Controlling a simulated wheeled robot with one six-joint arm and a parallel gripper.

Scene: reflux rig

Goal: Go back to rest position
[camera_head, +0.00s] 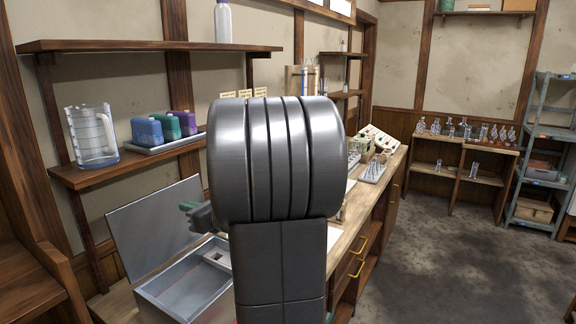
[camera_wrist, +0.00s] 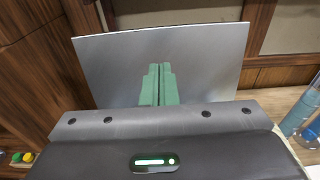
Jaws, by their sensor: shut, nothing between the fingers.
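My gripper shows in the wrist view (camera_wrist: 160,70) with its two green fingers together and nothing between them. In front of the fingers is a flat grey panel (camera_wrist: 215,60). In the head view my gripper (camera_head: 187,207) shows as a small green tip left of my large dark arm link, which hides much of the middle. The tip lies in front of the raised grey lid (camera_head: 140,225) of an open metal box (camera_head: 160,295). Whether it touches the lid cannot be told.
Wall shelves (camera_head: 130,165) at left hold a clear pitcher (camera_head: 90,135) and several coloured bottles (camera_head: 165,127). A wooden bench (camera_head: 362,205) with racks runs behind my arm. A low shelf of glassware (camera_head: 462,160) stands at the back. The grey floor (camera_head: 450,255) at right is clear.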

